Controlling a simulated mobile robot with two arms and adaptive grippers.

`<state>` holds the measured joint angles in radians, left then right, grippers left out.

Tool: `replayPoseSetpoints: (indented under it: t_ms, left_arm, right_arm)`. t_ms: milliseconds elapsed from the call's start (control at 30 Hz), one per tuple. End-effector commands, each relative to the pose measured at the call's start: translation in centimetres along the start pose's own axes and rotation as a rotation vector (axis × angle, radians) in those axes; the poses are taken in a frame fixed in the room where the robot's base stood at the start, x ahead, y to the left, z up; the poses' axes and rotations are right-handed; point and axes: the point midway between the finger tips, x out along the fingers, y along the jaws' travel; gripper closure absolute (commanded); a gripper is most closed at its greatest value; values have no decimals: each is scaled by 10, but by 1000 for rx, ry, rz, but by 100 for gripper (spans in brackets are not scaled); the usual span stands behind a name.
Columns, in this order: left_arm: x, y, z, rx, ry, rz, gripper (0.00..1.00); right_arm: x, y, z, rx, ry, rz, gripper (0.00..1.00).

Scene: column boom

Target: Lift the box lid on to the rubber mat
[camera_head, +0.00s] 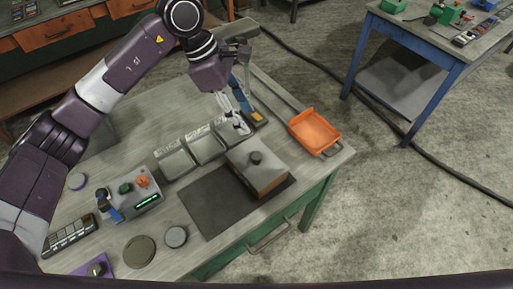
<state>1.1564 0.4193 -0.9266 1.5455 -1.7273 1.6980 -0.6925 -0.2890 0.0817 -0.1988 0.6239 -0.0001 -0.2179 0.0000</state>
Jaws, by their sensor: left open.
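The box lid (247,152) is a flat pale grey plate with a dark round knob on top. It lies on a small brown-sided box (269,189), whose inside is hidden. The rubber mat (212,208) is a dark grey rectangle on the workbench; the box stands at its right part, and the rest of the mat is bare. My left gripper (237,126) is open and empty, pointing down behind the lid and apart from the knob. My right gripper is not in view.
Grey open bins (175,164) stand just left of the box. An orange tray (314,132) lies at the bench's right edge. A control box (136,196) with knobs and a green display, and round discs (139,250), sit on the left.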

Motion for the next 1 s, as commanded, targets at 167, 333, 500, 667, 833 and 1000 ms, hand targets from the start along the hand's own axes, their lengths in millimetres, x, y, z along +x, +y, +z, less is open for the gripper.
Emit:
replayPoseSetpoints:
  t_ms: [167, 333, 500, 667, 833, 1000]
  left_arm:
    - [14, 0, -6, 0, 0, -1, 57]
    - [29, 0, -12, 0, 0, 0, 57]
    - [51, 0, -21, 0, 0, 0, 57]
    - [73, 0, -30, 0, 0, 0, 57]
    - [92, 0, -38, 0, 0, 0, 57]
    - [101, 0, -38, 0, -1, -3, 57]
  right_arm:
    - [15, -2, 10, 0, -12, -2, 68]
    - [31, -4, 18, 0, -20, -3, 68]
    - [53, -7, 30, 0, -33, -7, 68]
    - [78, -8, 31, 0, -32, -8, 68]
    - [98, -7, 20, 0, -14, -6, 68]
    - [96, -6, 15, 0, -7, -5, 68]
